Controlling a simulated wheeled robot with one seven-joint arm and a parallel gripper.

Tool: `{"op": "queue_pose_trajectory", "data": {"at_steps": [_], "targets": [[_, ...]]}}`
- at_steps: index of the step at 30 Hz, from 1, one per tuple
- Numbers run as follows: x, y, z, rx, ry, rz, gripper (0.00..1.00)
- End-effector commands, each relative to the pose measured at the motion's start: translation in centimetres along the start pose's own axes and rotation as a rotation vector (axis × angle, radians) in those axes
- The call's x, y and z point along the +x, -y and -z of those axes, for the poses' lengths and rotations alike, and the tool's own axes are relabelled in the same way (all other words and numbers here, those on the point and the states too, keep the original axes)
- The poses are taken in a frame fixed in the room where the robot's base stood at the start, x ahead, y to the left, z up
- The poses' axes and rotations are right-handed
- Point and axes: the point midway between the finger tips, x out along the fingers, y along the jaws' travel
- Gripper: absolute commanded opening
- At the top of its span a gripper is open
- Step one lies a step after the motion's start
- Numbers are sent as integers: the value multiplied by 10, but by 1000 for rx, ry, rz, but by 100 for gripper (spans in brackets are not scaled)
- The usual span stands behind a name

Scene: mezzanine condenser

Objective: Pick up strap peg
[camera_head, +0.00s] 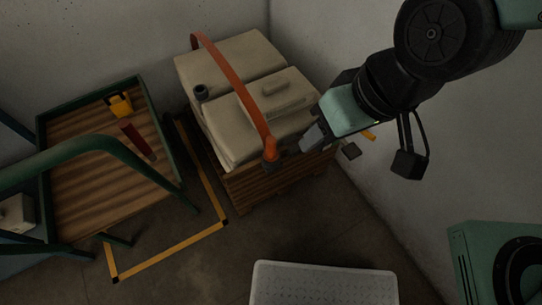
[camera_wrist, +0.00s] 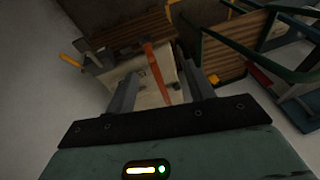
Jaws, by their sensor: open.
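The strap peg (camera_head: 270,152) is an orange, upright-looking piece at the lower end of an orange strap (camera_head: 238,85). The strap arches over pale beige containers (camera_head: 243,72) on a wooden pallet (camera_head: 262,186). In the wrist view the strap (camera_wrist: 157,75) runs between my two fingers, with its far end, probably the peg (camera_wrist: 148,47), beyond the fingertips. My gripper (camera_head: 296,146) is open and empty, just right of the peg in the head view. Whether it touches the peg I cannot tell.
A green-framed cart (camera_head: 75,205) with a wooden deck stands left, carrying a yellow item (camera_head: 120,105) and a red item (camera_head: 137,141). Yellow-black floor tape (camera_head: 170,253) lies between. A white perforated surface (camera_head: 322,285) is at the bottom. Walls close in behind and right.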

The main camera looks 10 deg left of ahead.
Motion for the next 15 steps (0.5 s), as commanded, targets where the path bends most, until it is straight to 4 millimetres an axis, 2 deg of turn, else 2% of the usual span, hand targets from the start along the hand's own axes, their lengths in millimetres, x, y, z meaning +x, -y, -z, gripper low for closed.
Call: {"op": "queue_pose_trajectory", "data": {"at_steps": [1,3,9,15], "targets": [[47,4,-1,25,-45,19,53],[84,10,8,70,-128,35,53],[180,13,23,189,-368,19,53],[262,-3,19,258,-620,-72,53]]}}
